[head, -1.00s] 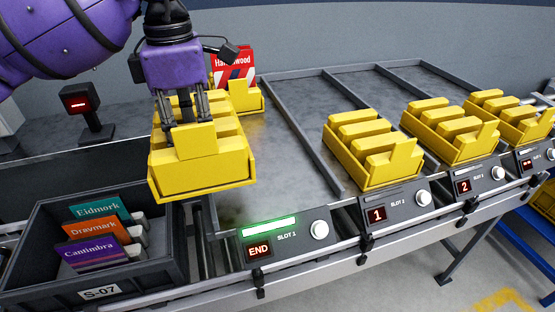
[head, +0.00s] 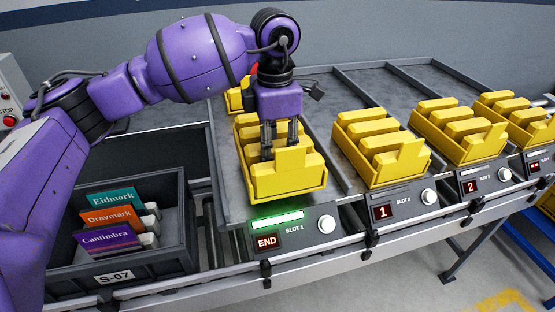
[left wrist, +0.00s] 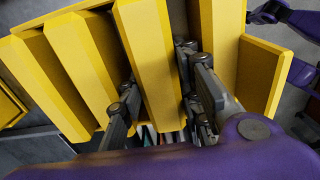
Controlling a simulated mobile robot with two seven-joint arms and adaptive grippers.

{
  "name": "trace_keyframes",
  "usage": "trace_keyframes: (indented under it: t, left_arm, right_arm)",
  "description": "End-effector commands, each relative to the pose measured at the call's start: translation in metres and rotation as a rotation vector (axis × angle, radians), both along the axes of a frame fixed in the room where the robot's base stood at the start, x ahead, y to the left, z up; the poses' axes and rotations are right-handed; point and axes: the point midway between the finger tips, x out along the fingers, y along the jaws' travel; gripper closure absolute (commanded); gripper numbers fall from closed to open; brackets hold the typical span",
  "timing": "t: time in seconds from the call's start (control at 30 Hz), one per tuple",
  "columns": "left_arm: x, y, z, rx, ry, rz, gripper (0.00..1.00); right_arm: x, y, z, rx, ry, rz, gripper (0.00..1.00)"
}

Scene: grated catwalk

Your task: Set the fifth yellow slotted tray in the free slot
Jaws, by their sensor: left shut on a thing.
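My left gripper (head: 280,148) is shut on a divider of a yellow slotted tray (head: 290,184). The tray is upright over the SLOT 1 bay (head: 233,208), behind the lit green strip and the END display (head: 267,241). I cannot tell whether its base touches the bay floor. In the left wrist view the fingers straddle one divider of the tray (left wrist: 150,60). Yellow slotted trays stand in slot 2 (head: 385,150), in slot 3 (head: 460,132) and at the far right (head: 512,118). Another yellow tray (head: 234,100) is partly hidden behind my arm. My right gripper is not in view.
A dark crate (head: 150,272) marked S-07 with several coloured cards stands to the left of the bays. Low dark rails (head: 348,88) divide the bays. Displays and white knobs (head: 327,224) line the front edge.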

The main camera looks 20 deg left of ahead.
Motion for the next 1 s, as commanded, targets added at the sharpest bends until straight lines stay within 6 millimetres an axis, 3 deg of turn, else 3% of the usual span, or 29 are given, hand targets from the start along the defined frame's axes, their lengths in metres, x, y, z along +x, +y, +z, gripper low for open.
trace_keyframes:
  t: [0.23, 0.6, 0.63, 0.7, 0.77, 1.0]
  left_arm:
    - [0.003, -0.004, -0.033, -0.001, 0.002, -0.001, 1.00]
    - [0.003, -0.004, -0.038, -0.001, -0.001, -0.001, 1.00]
    - [0.003, -0.004, -0.039, -0.001, 0.001, -0.001, 0.67]
    - [0.003, -0.004, -0.039, 0.000, 0.000, -0.001, 0.58]
    - [0.003, -0.004, -0.039, 0.000, 0.000, -0.001, 0.50]
    - [0.003, -0.004, -0.038, 0.000, 0.000, -0.001, 0.50]
  right_arm:
    - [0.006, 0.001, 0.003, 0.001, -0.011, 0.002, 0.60]
    - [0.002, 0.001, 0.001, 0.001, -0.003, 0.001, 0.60]
    - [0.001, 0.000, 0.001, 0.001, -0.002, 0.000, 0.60]
    - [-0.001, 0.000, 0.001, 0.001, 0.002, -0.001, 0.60]
    - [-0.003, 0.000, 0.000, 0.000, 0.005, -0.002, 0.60]
    - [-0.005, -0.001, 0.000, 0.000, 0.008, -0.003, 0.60]
